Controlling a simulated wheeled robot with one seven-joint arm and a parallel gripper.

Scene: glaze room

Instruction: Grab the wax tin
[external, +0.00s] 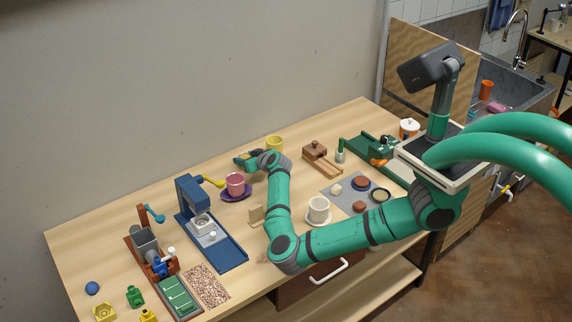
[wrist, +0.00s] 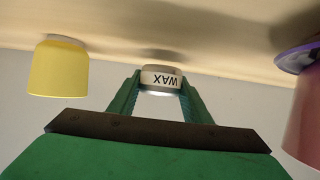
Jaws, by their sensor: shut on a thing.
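The wax tin (wrist: 160,79) is a small pale tin with a white label reading WAX. It appears upside down in the wrist view, between the two green fingers of my gripper (wrist: 160,92). My gripper is shut on the tin. A shadow lies close to the tin on the wooden tabletop; I cannot tell whether it touches the surface. In the external view my gripper (external: 244,159) is near the back edge of the table, and I cannot make out the tin there.
A yellow cup (external: 274,142) stands just right of my gripper. A pink cup (external: 235,180) on a purple saucer (external: 236,196) stands just in front. A blue machine (external: 195,200) is to the left, a wooden block piece (external: 316,152) to the right. A white cup (external: 318,206) stands nearer the front.

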